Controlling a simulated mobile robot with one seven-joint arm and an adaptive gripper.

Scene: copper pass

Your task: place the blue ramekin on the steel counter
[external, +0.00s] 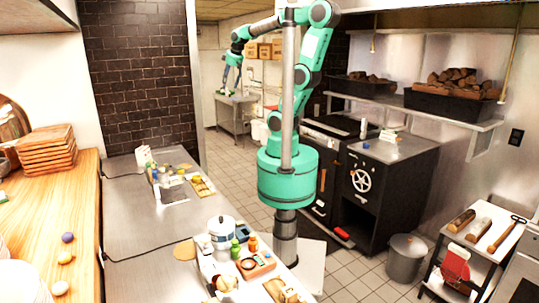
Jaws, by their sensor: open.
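My green arm reaches up and to the back left, and my gripper (231,84) hangs pointing down, open and empty as far as I can see. It appears in front of or above the small steel table at the back (238,101); its exact height over it is unclear. A long steel counter (135,222) runs along the left, with goods at its far and near ends. A small blue item (366,145) sits on top of the black oven (395,185); it may be the blue ramekin, but it is too small to be sure. My gripper is far from it.
A lidded pot (221,228), bottles and boxes crowd the counter's near end. The counter's middle is mostly clear. A wooden counter (75,205) stands at far left. A metal bin (405,258) and a side table (480,237) stand at right. Tiled floor is open toward the back.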

